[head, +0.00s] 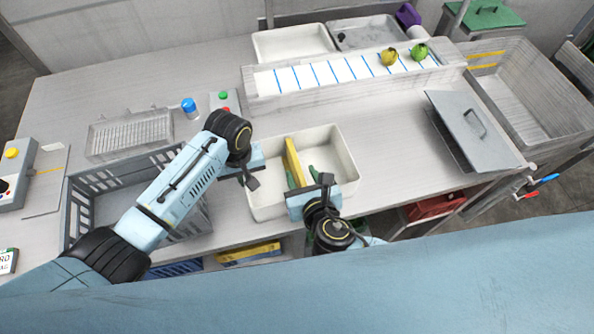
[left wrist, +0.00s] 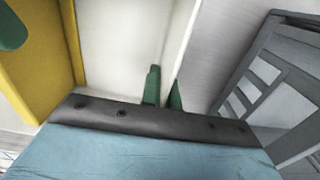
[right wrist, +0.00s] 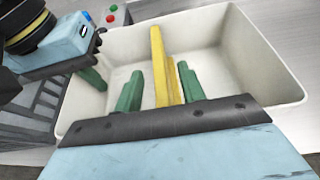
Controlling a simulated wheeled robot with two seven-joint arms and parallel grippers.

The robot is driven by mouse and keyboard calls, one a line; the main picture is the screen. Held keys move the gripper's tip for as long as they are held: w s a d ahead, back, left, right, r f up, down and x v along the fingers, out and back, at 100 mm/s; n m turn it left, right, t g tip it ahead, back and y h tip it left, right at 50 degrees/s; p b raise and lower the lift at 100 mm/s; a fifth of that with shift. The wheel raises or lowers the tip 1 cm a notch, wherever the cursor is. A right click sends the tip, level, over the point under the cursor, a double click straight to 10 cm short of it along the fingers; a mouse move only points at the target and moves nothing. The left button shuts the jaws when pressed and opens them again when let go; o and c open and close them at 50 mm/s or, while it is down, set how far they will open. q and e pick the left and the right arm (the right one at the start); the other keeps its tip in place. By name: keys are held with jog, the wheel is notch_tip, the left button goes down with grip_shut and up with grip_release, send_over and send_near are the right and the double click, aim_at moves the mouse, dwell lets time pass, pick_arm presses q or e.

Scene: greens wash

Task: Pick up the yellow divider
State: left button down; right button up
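The yellow divider (head: 293,162) stands upright across the inside of the white tub (head: 345,150). It also shows in the left wrist view (left wrist: 35,55) and the right wrist view (right wrist: 160,65). My right gripper (head: 303,178) is over the tub with its green fingers down inside, one on each side of the divider. In the right wrist view a gap shows between the left finger and the divider, so the gripper (right wrist: 160,88) looks open. My left gripper (left wrist: 164,90) is at the tub's left wall, one finger inside and one outside, close against it.
A grey crate (head: 78,220) stands left of the tub, with a wire rack (head: 130,135) behind it. A strip with blue lines (head: 300,78) holds a yellow and a green item. A grey lid (head: 470,130) lies to the right. The counter between tub and lid is clear.

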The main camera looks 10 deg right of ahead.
jog(key=shift+w+a+f, duration=0.1)
jog(key=shift+w+f, duration=0.2)
jog(key=shift+w, duration=0.3)
grip_shut()
jog(key=shift+r, duration=0.15)
notch_tip(320, 180, up, 18)
dwell(0.3)
pick_arm(q)
jog(key=c, duration=1.6)
grip_release()
